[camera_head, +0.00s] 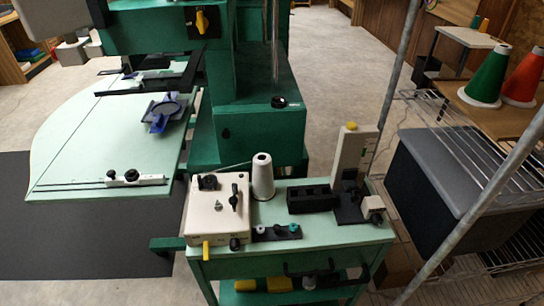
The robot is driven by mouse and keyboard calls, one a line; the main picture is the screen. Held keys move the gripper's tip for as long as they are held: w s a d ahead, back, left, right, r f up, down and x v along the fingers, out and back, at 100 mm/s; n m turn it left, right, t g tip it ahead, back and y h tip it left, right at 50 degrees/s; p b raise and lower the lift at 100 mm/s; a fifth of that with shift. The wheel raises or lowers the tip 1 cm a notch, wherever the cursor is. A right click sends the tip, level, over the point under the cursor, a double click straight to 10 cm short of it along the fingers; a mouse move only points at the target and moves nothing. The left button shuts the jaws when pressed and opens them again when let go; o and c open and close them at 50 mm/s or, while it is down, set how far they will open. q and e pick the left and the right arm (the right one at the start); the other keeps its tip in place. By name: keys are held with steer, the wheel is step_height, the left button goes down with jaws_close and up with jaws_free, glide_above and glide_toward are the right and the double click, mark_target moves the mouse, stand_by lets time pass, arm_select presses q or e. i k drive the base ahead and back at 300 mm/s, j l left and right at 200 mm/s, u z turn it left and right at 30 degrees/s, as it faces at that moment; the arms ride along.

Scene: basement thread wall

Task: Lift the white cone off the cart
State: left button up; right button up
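The white cone (263,178) stands upright on the pale green top of the cart (330,236). It is just right of a cream control box (218,210) and left of a black block (312,198). Neither of my grippers shows in the head view, and nothing is touching the cone.
A tall cream device (353,155) stands at the cart's right rear. Small black parts (277,232) lie in front of the cone. A green machine (250,110) rises behind. A wire rack (450,155) with a grey bin (440,190) and slanting poles stands at right.

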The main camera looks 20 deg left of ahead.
mark_target(263, 189)
steer(key=l+u, duration=0.2)
steer(key=l, duration=0.25)
steer(key=l+u, duration=0.15)
steer(key=l, duration=0.35)
steer(key=k+l+u, duration=0.2)
steer(key=l, duration=0.25)
steer(key=l+u, duration=0.15)
steer(key=l, duration=0.3)
